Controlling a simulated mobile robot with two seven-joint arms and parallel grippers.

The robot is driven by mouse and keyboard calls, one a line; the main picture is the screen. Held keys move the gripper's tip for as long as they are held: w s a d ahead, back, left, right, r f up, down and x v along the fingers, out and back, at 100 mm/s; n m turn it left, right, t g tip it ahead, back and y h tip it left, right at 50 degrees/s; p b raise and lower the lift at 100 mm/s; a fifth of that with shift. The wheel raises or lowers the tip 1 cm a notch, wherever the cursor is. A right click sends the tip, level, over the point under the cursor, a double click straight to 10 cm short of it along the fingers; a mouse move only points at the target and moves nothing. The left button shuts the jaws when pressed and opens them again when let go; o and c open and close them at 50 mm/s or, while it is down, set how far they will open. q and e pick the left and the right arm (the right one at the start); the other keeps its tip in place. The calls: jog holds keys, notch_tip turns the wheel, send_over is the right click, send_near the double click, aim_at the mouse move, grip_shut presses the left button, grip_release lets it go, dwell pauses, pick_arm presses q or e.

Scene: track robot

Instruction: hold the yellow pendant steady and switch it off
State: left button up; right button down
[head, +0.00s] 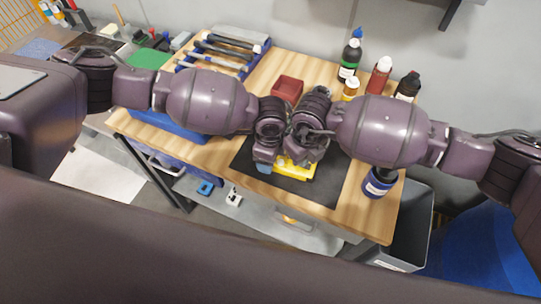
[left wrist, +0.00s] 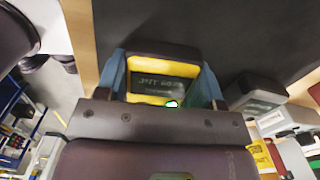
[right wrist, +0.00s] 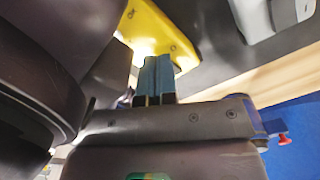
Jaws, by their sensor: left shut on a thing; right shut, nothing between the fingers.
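The yellow pendant (head: 295,171) is over the black mat (head: 325,187), largely hidden by my two wrists in the head view. In the left wrist view the pendant (left wrist: 165,68) sits between the blue fingers of my left gripper (left wrist: 165,80), which is shut on it. A dark display with text shows there, with a bright green-white spot by its lower edge. My right gripper (right wrist: 155,62) is shut and empty, its fingertips close against the yellow casing (right wrist: 152,28) in the right wrist view; I cannot tell whether they touch. The switch is not clearly visible.
A red bin (head: 287,88) stands behind my wrists on the wooden table (head: 222,160). Several bottles (head: 350,58) stand at the back right, and a blue-labelled jar (head: 379,182) at the right edge. Tools lie in a blue tray (head: 262,44) at the back left.

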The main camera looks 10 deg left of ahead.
jog(key=shift+s+d+f, duration=0.15)
jog(key=shift+d+f, duration=0.05)
jog(key=shift+f, duration=0.35)
jog(key=shift+s+d+f, duration=0.15)
jog(key=shift+d+f, duration=0.05)
jog(key=shift+f, duration=0.35)
jog(key=shift+s+d+f, duration=0.15)
jog(key=shift+d+f, duration=0.05)
jog(key=shift+f, duration=0.35)
jog(key=shift+r, duration=0.1)
jog(key=shift+w+a+r+h, duration=0.15)
jog(key=shift+a+r, duration=0.05)
jog(key=shift+r, duration=0.55)
jog(key=shift+w+a+r+h, duration=0.15)
jog(key=shift+a+r, duration=0.05)
jog(key=shift+r, duration=0.55)
jog(key=shift+d+r, duration=0.2)
jog(key=shift+r, duration=1)
jog(key=shift+a+r, duration=0.1)
jog(key=shift+r, duration=0.35)
